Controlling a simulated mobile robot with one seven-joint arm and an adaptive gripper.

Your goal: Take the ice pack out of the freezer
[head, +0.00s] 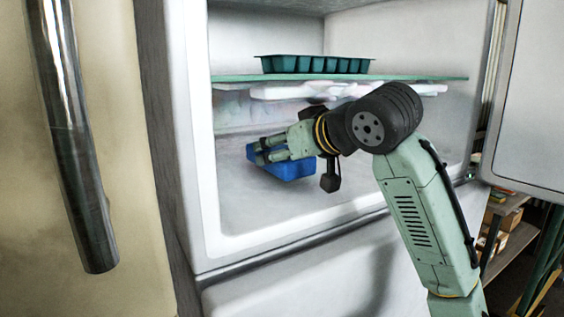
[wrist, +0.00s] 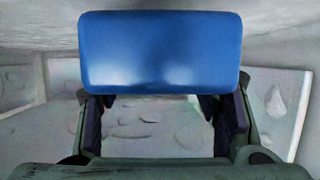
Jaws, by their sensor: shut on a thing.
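The blue ice pack (head: 292,169) is inside the lower part of the freezer compartment (head: 330,205), below the shelf. My gripper (head: 262,153) reaches in from the right and is shut on the ice pack. In the wrist view the ice pack (wrist: 160,52) spans the space ahead of the two fingers (wrist: 158,108). In the head view the gripper covers part of the pack. I cannot tell whether the pack touches the freezer floor. The freezer door (head: 530,100) stands open at the right.
A green shelf (head: 420,78) crosses the compartment just above my wrist, with frost under it. A teal ice tray (head: 315,64) stands on it. The compartment's left wall is close to the gripper. A chrome handle (head: 72,140) stands at the left. Shelves with boxes (head: 495,225) are at lower right.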

